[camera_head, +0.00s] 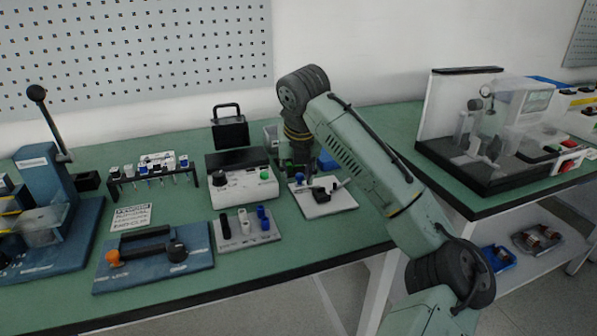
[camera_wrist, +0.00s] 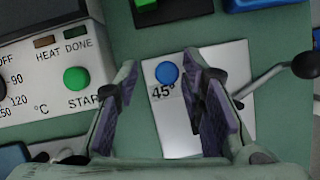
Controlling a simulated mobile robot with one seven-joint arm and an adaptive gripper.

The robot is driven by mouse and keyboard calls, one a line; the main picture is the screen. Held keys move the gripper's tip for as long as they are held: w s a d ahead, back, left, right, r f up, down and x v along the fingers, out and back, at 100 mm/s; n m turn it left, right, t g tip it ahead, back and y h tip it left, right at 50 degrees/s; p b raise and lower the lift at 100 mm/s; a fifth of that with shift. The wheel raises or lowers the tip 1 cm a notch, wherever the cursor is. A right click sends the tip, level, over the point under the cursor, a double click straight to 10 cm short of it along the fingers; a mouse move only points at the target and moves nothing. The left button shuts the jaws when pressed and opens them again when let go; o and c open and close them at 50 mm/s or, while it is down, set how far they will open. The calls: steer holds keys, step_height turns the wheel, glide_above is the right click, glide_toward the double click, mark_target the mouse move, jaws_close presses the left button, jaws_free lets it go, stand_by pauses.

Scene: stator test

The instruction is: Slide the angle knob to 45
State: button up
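A white plate (camera_head: 330,207) with a small black fixture (camera_head: 322,194) lies on the green bench. In the wrist view the white plate (camera_wrist: 175,140) carries a blue round button or marker (camera_wrist: 167,72) and the printed label 45°. A grey lever with a black ball knob (camera_wrist: 305,65) comes in from the right; its inner end is hidden behind the right finger. My gripper (camera_wrist: 162,85) is open above the plate, its purple-padded fingers on either side of the blue marker and label. Nothing is clearly held.
A heater box (camera_head: 240,186) with a green START button (camera_wrist: 76,79) stands just left of the plate. A peg block (camera_head: 245,229) is in front of it. A blue part (camera_wrist: 258,3) lies behind the plate. A clear-covered machine (camera_head: 485,140) stands on the right bench.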

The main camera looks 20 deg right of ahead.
steer(key=shift+d, duration=0.1)
steer(key=v, duration=1.2)
steer(key=shift+w, duration=0.1)
